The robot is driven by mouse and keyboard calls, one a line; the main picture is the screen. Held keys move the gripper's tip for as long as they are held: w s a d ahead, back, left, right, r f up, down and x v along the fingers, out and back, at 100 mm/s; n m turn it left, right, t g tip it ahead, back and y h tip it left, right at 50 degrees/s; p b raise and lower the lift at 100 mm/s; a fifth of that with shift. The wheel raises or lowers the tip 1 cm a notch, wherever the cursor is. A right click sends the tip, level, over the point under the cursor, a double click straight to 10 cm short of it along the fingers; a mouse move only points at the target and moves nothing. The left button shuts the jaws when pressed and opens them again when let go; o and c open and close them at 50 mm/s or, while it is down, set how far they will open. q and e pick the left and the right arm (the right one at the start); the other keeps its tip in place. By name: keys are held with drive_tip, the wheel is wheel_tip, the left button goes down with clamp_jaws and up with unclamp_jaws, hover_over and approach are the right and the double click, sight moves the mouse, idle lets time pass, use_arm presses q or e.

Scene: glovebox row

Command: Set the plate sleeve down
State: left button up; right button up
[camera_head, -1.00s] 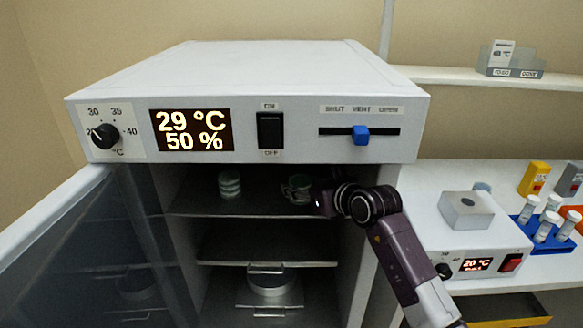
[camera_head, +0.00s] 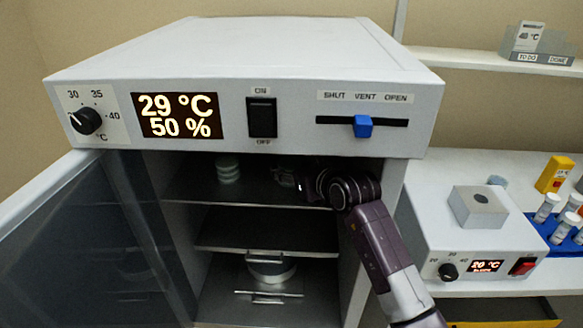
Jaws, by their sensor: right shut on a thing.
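My right gripper (camera_head: 292,180) reaches into the open incubator from the right, over the upper shelf (camera_head: 205,192). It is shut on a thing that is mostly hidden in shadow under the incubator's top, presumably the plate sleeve. Whether that thing touches the shelf I cannot tell. A pale stack of round dishes (camera_head: 228,171) stands on the same shelf, left of the gripper and apart from it. My left gripper is not in view.
The incubator (camera_head: 228,72) has its door (camera_head: 70,235) swung open at left. The middle shelf (camera_head: 265,236) looks empty; a round metal pot (camera_head: 270,270) stands below. A small heater block (camera_head: 478,206) and a blue tube rack (camera_head: 562,248) are at right.

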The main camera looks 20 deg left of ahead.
drive_tip(key=o, duration=1)
drive_tip(key=shift+w+a+f, duration=0.1)
drive_tip(key=shift+a+f, duration=0.05)
drive_tip(key=shift+o, duration=1.9)
drive_tip(key=shift+d, duration=0.2)
drive_tip(key=shift+r, duration=0.2)
drive_tip(key=shift+s+d+r, duration=0.1)
drive_tip(key=shift+s+d, duration=0.1)
drive_tip(key=shift+d, duration=0.05)
drive_tip(key=b+v, duration=0.1)
drive_tip(key=v, duration=0.4)
drive_tip(key=shift+s+d, duration=0.15)
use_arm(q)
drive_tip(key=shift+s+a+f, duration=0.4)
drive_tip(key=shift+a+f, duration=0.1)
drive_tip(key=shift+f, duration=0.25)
use_arm(e)
drive_tip(key=shift+s+d+r, duration=0.35)
drive_tip(key=shift+s+d, duration=0.1)
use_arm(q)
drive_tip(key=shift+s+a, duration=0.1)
